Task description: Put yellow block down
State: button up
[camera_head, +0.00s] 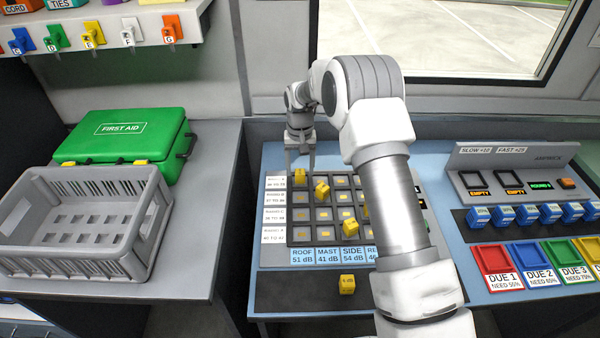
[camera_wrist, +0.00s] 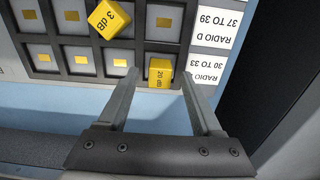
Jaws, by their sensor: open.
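The yellow block (camera_wrist: 159,74) marked 20 dB sits in a corner cell of the dark slotted grid (camera_wrist: 105,71), beside the label reading "30 TO 33". My gripper (camera_wrist: 161,84) is open, with one finger on each side of this block. In the head view my gripper (camera_head: 300,163) is low over the grid's far left corner. Another yellow block (camera_wrist: 107,18), marked 3 dB, sits turned askew nearby; it also shows in the head view (camera_head: 321,190).
More yellow blocks sit on the grid (camera_head: 350,228) and on the dark front strip (camera_head: 347,285). A grey crate (camera_head: 80,245) and green first aid box (camera_head: 125,140) stand left. Coloured trays (camera_head: 493,258) and blue blocks (camera_head: 525,213) are right. My arm hides part of the grid.

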notch_tip(320, 180, up, 10)
notch_tip(320, 180, up, 12)
jog(key=t, duration=0.1)
send_over(300, 173)
jog(key=s+d, duration=0.4)
jog(key=s, duration=0.2)
jog(key=s+d+r+t, duration=0.2)
jog(key=s+d+r, duration=0.2)
jog(key=s+r, duration=0.45)
jog(key=s+d+f+t, duration=0.1)
jog(key=s+d, duration=0.1)
jog(key=s, duration=0.9)
jog(key=s+d+f+t, duration=0.1)
jog(key=s+d, duration=0.1)
jog(key=s, duration=0.9)
jog(key=shift+d+t, duration=0.25)
jog(key=shift+t, duration=0.05)
jog(key=shift+r+p, duration=0.4)
jog(key=shift+p, duration=0.1)
